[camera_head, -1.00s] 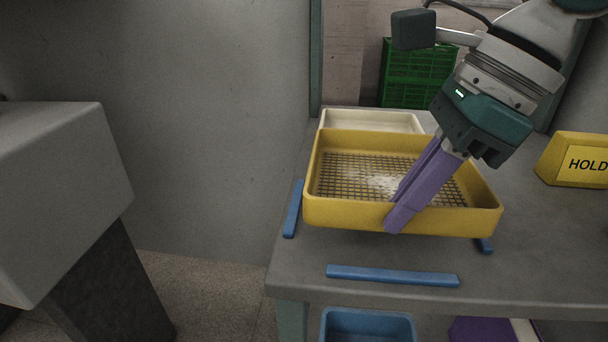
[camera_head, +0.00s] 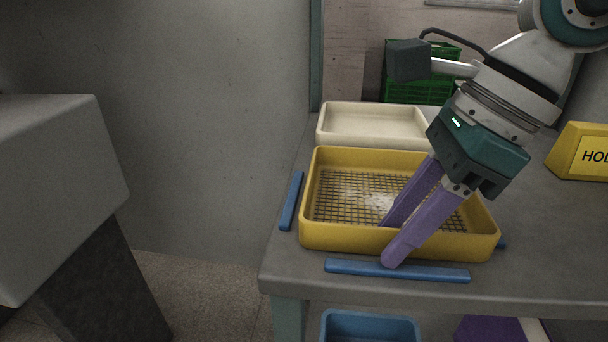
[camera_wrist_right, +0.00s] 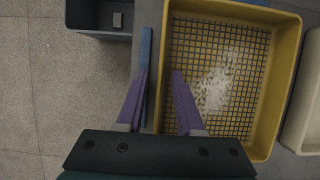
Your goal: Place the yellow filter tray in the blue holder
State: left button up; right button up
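The yellow filter tray (camera_head: 340,238) sits level on the grey table, with a mesh floor and some pale residue in it. Blue strips of the holder lie around it: one at its left (camera_head: 291,201), one along its front (camera_head: 398,271), and a bit of one at its right (camera_head: 502,243). The tray appears to be inside these strips; the back is hidden. My right gripper (camera_head: 390,240) is open astride the tray's front wall, one purple finger inside and one outside. The right wrist view shows the tray (camera_wrist_right: 285,80) and the front strip (camera_wrist_right: 146,60) too. My left gripper is out of view.
A cream tray (camera_head: 372,129) stands right behind the yellow one. A yellow sign (camera_head: 585,152) stands at the right. A green crate (camera_head: 395,85) is behind the table. A blue bin (camera_head: 368,328) is below the front edge.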

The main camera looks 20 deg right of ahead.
jog(key=shift+d+r, duration=0.1)
jog(key=shift+r, duration=0.15)
jog(key=p+v, duration=0.1)
jog(key=v, duration=1)
jog(key=shift+r+p, duration=0.25)
jog(key=shift+p, duration=0.1)
